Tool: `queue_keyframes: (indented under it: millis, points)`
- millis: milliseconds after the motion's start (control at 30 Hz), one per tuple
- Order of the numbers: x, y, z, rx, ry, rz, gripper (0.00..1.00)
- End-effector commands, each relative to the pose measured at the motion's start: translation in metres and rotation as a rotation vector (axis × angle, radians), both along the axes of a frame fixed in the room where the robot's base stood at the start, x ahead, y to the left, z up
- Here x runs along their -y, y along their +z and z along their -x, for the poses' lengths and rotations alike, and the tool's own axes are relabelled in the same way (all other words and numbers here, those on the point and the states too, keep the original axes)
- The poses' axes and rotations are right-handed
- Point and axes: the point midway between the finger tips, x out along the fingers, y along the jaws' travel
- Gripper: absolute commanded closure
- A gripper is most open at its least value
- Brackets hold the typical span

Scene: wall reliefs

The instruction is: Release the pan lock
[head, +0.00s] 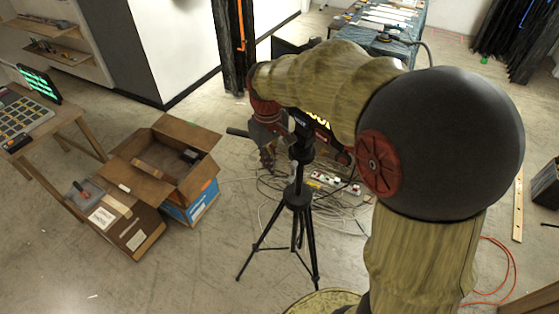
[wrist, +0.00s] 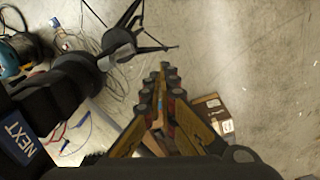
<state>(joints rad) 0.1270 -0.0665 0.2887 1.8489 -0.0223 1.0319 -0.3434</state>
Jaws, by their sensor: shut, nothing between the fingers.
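A black tripod (head: 297,197) stands with its legs spread on the floor in the head view. A black handle (head: 238,132) sticks out to the left. I cannot make out the pan lock itself. My gripper (head: 267,160) points down just left of the tripod's upper column. In the wrist view my gripper (wrist: 165,72) is shut and empty, with its fingertips apart from the tripod (wrist: 85,72), which slants across the left. A blue "NEXT" label (wrist: 20,138) shows at lower left.
An open cardboard box (head: 165,165) and a low brown case (head: 118,222) sit left of the tripod. Cables and power strips (head: 335,184) lie behind it. A table with a keypad (head: 22,115) stands far left. The floor in front is clear.

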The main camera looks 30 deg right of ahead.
Motion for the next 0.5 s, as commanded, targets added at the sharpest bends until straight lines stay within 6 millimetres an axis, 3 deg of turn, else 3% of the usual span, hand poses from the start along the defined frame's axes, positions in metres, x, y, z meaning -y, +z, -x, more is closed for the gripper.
queue_keyframes:
  millis: [100,233,500]
  points:
    - [0.011,0.006,-0.029,-0.041,0.086,0.001,1.00]
    - [0.019,0.008,-0.054,-0.070,0.201,0.002,1.00]
    - [0.025,0.012,-0.070,-0.086,0.351,0.002,1.00]
